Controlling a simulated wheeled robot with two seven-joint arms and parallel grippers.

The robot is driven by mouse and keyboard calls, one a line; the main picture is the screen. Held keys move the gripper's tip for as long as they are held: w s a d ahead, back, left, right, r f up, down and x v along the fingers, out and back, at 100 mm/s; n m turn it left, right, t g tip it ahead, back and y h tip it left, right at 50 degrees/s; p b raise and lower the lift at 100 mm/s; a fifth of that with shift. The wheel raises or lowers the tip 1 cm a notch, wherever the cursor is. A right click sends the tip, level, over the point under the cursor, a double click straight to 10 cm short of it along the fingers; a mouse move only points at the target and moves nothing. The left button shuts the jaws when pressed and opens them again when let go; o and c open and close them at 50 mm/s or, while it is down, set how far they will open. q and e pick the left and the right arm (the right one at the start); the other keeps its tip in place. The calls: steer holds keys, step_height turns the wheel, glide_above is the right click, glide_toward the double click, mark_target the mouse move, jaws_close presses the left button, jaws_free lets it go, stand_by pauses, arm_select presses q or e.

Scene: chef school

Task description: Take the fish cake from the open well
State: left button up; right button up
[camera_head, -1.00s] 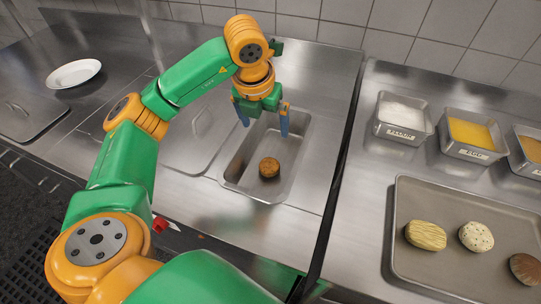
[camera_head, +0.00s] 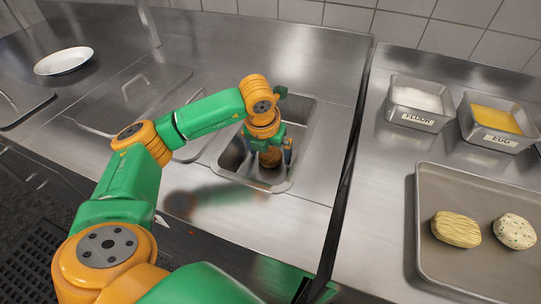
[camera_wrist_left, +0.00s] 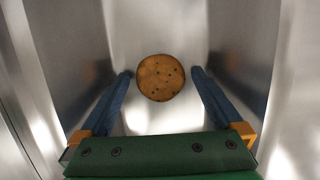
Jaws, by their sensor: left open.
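The fish cake (camera_head: 270,158) is a round brown patty inside the open well (camera_head: 299,107), a rectangular steel basin in the counter. In the left wrist view the fish cake (camera_wrist_left: 160,78) shows whole, with dark specks, on the shiny floor of the well. My left gripper (camera_head: 270,155) is down in the well and hides part of the fish cake in the head view. In the left wrist view its two blue fingers (camera_wrist_left: 161,75) are spread, one on each side of the fish cake, with small gaps visible. The right gripper is not in view.
A closed lid with a handle (camera_head: 135,90) lies left of the well. A white plate (camera_head: 64,61) sits at the far left. To the right are a flour tray (camera_head: 416,118), an egg tray (camera_head: 498,142) and a large tray (camera_head: 440,185) with patties.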

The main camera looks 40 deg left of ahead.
arm_select(q)
steer(key=c, duration=1.3)
